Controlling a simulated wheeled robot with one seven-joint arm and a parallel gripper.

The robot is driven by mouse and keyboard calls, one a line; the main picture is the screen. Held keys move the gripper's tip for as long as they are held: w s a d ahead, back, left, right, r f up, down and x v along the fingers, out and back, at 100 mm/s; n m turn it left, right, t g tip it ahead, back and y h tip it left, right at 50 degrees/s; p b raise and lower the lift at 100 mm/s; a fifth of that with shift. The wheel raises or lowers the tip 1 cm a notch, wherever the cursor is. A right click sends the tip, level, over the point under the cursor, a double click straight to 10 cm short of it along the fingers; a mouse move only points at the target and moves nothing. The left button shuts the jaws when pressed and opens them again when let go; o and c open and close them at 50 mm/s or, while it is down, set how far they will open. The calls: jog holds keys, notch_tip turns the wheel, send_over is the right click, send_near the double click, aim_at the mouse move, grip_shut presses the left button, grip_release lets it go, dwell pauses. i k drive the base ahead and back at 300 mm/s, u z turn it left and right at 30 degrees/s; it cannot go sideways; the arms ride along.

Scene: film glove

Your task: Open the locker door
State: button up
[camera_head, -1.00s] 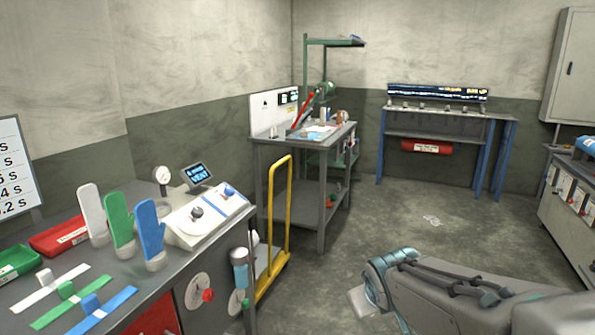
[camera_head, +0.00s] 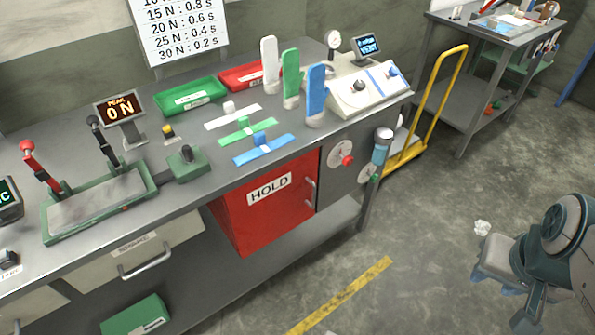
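A red locker (camera_head: 265,212) with a white HOLD label hangs under the front of the grey workbench. Its red front looks closed, and a grey bar handle (camera_head: 310,191) is near its right edge. The inside is hidden. My gripper (camera_head: 515,295) is at the lower right, over the floor, well apart from the locker. It is seen partly from behind and cut by the frame, so its fingers do not show clearly.
The workbench (camera_head: 190,195) carries mitt-shaped gloves, colored strips, trays and a control console. A grey panel with dials (camera_head: 341,160) adjoins the locker. A yellow-handled cart (camera_head: 440,100) stands beyond the bench's right end. Floor (camera_head: 420,255) between my arm and the bench is clear.

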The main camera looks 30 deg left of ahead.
aim_at(259, 211)
jog(key=u, duration=1.65)
